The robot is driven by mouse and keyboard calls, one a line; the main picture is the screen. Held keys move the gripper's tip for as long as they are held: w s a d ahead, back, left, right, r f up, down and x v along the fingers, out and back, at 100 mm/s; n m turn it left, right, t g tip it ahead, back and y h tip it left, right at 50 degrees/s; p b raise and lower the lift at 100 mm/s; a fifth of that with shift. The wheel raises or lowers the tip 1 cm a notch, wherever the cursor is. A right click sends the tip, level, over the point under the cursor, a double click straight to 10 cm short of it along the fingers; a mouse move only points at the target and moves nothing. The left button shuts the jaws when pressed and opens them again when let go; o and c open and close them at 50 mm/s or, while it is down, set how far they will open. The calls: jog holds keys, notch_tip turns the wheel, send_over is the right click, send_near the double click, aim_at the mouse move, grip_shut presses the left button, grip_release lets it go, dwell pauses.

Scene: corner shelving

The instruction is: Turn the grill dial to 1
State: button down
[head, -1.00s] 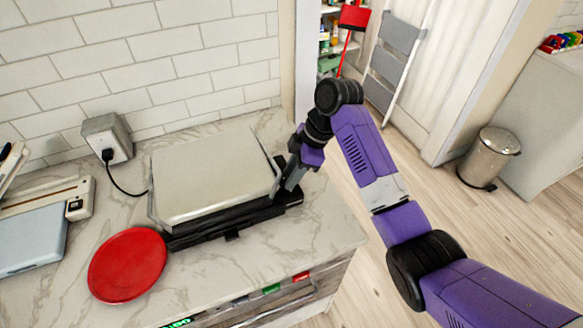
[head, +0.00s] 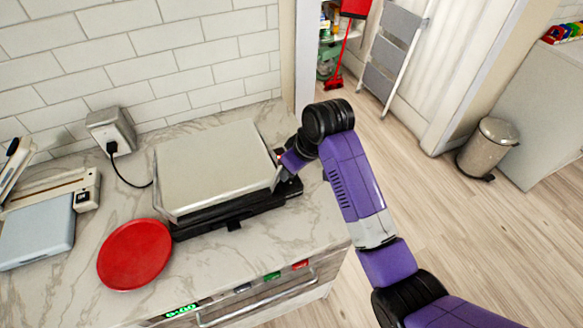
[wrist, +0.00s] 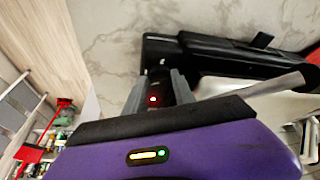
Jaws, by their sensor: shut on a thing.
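The grill (head: 212,165), with a pale closed lid and a black base, stands on the marble counter. In the wrist view its black base (wrist: 225,58) runs across the upper right. My gripper (wrist: 158,86) is at the grill's right end, with its two grey fingers on either side of the dark grill dial (wrist: 158,77). It is shut on the dial. A small red light shows between the fingers. In the head view my wrist hides the dial and most of the gripper (head: 286,174). The dial's numbers cannot be read.
A red plate (head: 134,254) lies at the grill's front left. A wall socket (head: 111,133) with a black cord is behind. A pale blue appliance (head: 38,235) stands at the far left. The counter in front of the grill is clear.

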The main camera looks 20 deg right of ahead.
jog(key=shift+m+h, duration=0.3)
jog(key=shift+m, duration=0.3)
jog(key=shift+a, duration=0.1)
jog(key=shift+a, duration=0.2)
dwell(0.6)
jog(key=c, duration=1)
grip_release()
jog(key=shift+c, duration=0.2)
jog(key=shift+w+a+r, duration=0.1)
jog(key=shift+n, duration=0.3)
